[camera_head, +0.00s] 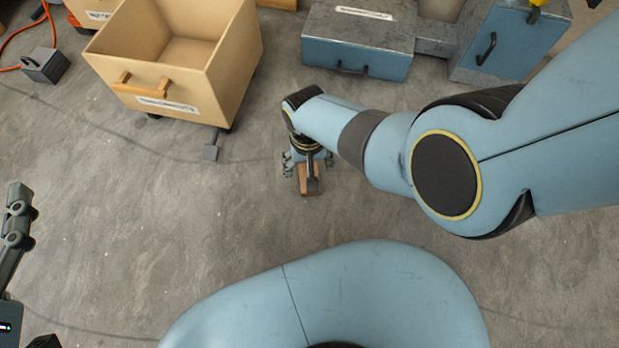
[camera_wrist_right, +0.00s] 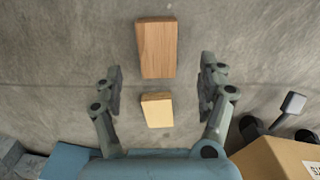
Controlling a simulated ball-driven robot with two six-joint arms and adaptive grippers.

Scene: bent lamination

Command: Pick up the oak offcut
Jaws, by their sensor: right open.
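A brown wooden block (camera_wrist_right: 157,48) with visible grain, which looks like the oak offcut, lies on the concrete floor in the right wrist view. A smaller pale wooden block (camera_wrist_right: 157,110) lies just below it there, apart from it. My right gripper (camera_wrist_right: 160,86) is open and empty. Its fingers stand either side of the pale block, with the brown block a little above them in the picture. In the head view my right gripper (camera_head: 308,162) is over the brown block (camera_head: 306,190), partly covering it; the pale block is hidden. Part of my left gripper (camera_head: 18,222) shows at the left edge.
A large wooden bin (camera_head: 205,75) with a handle stands behind on the left. A grey-blue metal case (camera_head: 355,55) and another case (camera_head: 505,45) stand at the back right. A small grey box (camera_head: 46,65) and orange cable lie far left. The floor left of the blocks is clear.

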